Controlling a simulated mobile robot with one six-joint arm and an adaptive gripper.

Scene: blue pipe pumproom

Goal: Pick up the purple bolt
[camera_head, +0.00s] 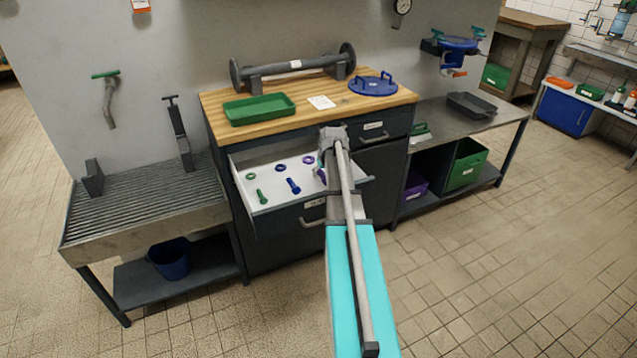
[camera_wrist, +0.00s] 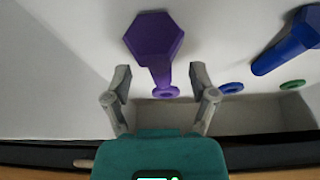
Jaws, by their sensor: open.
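The purple bolt (camera_wrist: 155,40) lies in the open white-lined drawer (camera_head: 270,205). In the wrist view its hexagonal head is at the top and its shank points down the picture. In the head view only a small part of the purple bolt (camera_head: 319,175) shows beside my arm. My gripper (camera_wrist: 160,76) is open, with one finger on each side of the shank in the wrist view. No finger visibly touches the bolt; the height gap cannot be told. In the head view my arm hides the fingers.
A blue bolt (camera_head: 293,185) and a green bolt (camera_head: 261,197) lie left of the purple bolt. A purple ring (camera_head: 308,160), blue ring (camera_head: 280,168) and green ring (camera_head: 250,176) lie behind them. The wooden worktop (camera_head: 215,105) holds a green tray (camera_head: 259,109).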

